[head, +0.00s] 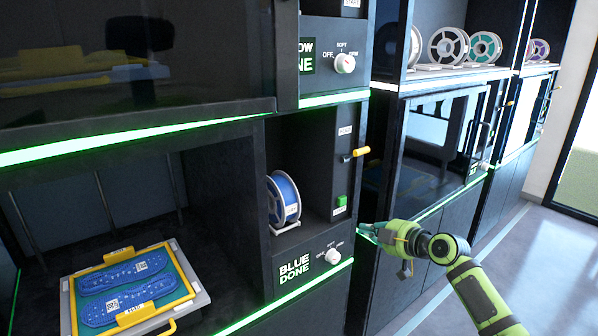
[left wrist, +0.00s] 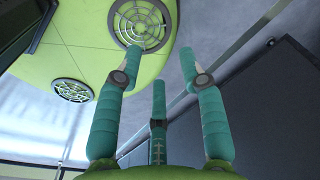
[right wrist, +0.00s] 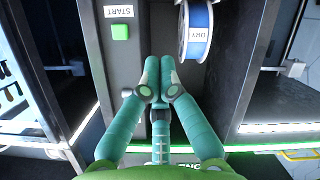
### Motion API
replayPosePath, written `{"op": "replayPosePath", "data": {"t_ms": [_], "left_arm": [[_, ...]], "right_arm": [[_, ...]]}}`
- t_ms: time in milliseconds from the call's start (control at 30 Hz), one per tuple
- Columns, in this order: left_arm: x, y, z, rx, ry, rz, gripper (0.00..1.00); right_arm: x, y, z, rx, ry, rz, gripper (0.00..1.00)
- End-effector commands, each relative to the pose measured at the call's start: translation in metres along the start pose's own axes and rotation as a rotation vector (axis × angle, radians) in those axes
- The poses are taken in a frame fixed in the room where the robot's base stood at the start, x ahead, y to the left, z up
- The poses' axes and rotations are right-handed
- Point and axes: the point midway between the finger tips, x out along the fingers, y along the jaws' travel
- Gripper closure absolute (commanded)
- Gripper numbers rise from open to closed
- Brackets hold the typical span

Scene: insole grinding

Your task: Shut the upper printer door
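The upper printer door (head: 130,62) is a dark glass panel across the upper left compartment, marked by a partly cut-off yellow-done label. It hangs down over the opening, and yellow shapes show in the glass. I cannot tell whether it sits fully flush. My right gripper (head: 366,232) is at the lower right of the blue printer's control panel, well away from that door. In the right wrist view its fingertips (right wrist: 159,78) are together with nothing visible between them. My left gripper (left wrist: 160,62) is open and empty, seen only in the left wrist view.
The lower printer compartment is open, with a tray (head: 68,307) of blue insoles inside. A blue spool (head: 287,198) stands beside the panel with a green button (head: 342,201) and a knob (head: 333,256). More printers with spools line the right; floor at right is clear.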

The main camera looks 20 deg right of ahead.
Motion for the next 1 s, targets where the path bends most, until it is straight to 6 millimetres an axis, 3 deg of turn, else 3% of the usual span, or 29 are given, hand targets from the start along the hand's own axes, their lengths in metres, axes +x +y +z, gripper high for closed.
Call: {"op": "replayPosePath", "data": {"t_ms": [33,100,200,333,467,600,767,1000], "left_arm": [[0.008,0.000,-0.006,0.001,0.011,0.000,0.60],[0.014,-0.001,-0.012,0.001,0.022,-0.001,0.60],[0.021,-0.002,-0.017,0.001,0.031,-0.002,0.60],[0.028,-0.002,-0.016,0.001,0.031,-0.003,0.60],[0.032,-0.002,-0.013,0.002,0.027,-0.003,0.60],[0.029,-0.004,-0.008,0.002,0.018,-0.005,0.60],[0.015,-0.004,-0.006,0.002,0.012,-0.005,0.60],[-0.017,-0.005,-0.008,0.002,0.012,-0.006,0.60]], "right_arm": [[-0.018,0.024,-0.051,-0.107,0.098,0.009,1.00],[-0.053,0.044,-0.122,-0.264,0.233,0.008,1.00],[-0.112,0.048,-0.209,-0.512,0.408,0.004,1.00],[-0.186,0.026,-0.284,-0.809,0.581,-0.003,1.00],[-0.232,0.002,-0.318,-1.003,0.680,-0.010,1.00],[-0.246,-0.009,-0.330,-1.074,0.715,-0.016,1.00],[-0.233,-0.015,-0.344,-1.072,0.718,-0.018,1.00],[-0.194,-0.031,-0.373,-1.069,0.720,-0.017,1.00]]}}
